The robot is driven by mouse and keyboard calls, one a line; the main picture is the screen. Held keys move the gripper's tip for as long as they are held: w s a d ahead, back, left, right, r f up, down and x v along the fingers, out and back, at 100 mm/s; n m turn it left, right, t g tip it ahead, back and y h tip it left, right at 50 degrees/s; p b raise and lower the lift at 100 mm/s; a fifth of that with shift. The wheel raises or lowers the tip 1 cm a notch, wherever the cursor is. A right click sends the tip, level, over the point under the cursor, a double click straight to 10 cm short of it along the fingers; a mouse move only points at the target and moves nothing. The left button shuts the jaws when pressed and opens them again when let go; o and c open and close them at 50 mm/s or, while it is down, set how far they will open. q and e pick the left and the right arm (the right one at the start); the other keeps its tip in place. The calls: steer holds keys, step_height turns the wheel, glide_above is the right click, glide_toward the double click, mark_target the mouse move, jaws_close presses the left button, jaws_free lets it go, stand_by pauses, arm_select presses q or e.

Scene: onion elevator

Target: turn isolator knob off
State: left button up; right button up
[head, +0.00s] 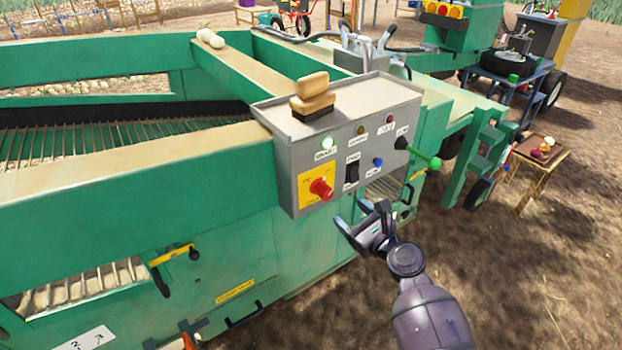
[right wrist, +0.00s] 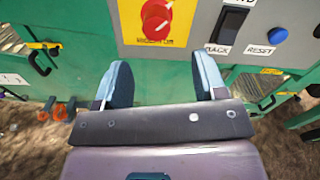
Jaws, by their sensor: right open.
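The isolator knob (head: 321,188) is a red rotary knob on a yellow plate (head: 309,197) at the lower left of the grey control panel. In the right wrist view the red knob (right wrist: 156,17) is at the top, ahead of my fingers and between their lines. My right gripper (head: 358,227) is open and empty, below and to the right of the knob, apart from the panel. In the right wrist view its two blue-grey fingers (right wrist: 163,82) stand wide apart with nothing between them. My left gripper is not in view.
The green machine frame (head: 130,190) extends left. Bare soil lies right.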

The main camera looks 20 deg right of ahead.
mark_target(328, 195)
steer(key=w+a+m, duration=0.1)
steer(key=w, duration=0.2)
steer(key=w+a+m+b, duration=0.1)
steer(key=w, duration=0.2)
steer(key=w+a, duration=0.1)
steer(key=w, duration=0.1)
steer(key=shift+w+a+r+m, duration=0.1)
steer(key=shift+w+a+m, duration=0.2)
steer(key=shift+w+m, duration=0.1)
steer(key=shift+w+a, duration=0.15)
steer(key=shift+w, duration=0.25)
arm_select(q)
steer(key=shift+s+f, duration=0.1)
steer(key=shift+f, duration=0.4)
arm_select(e)
steer(key=c, duration=0.9)
